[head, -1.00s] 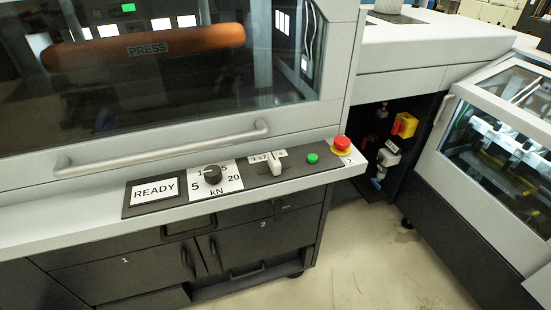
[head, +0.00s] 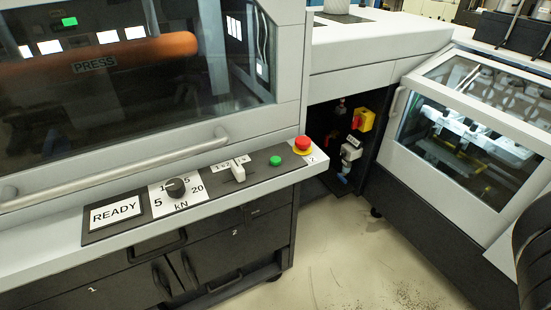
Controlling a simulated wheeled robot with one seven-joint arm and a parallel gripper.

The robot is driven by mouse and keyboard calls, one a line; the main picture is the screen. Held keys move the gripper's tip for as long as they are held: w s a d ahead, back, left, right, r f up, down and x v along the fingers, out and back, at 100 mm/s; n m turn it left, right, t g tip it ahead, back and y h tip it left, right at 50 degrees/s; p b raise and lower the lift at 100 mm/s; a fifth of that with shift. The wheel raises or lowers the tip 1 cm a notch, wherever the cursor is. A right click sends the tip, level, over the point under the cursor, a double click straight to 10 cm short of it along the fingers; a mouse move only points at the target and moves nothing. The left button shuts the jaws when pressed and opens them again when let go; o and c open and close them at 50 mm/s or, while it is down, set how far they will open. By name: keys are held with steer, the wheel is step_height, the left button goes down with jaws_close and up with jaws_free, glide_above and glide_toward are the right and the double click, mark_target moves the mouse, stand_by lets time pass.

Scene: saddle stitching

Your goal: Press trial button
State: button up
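A control panel (head: 100,234) runs along the front ledge of the press machine in the head view. It carries a READY display (head: 115,211), a black kN dial (head: 175,187), a white lever switch (head: 238,172) with a small numbered label, a green button (head: 275,161) and a red mushroom button (head: 302,144) on a yellow base. No label names any of them as the trial button. The green button stands between the lever switch and the red button.
A long handle (head: 120,172) crosses the press door above the panel. Drawers and cabinets (head: 228,242) lie below. An open bay with a yellow and red switch (head: 363,119) is to the right, beside a glass-covered machine (head: 470,130). Open floor (head: 345,260) lies between.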

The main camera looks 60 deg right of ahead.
jaws_close()
stand_by(1.4)
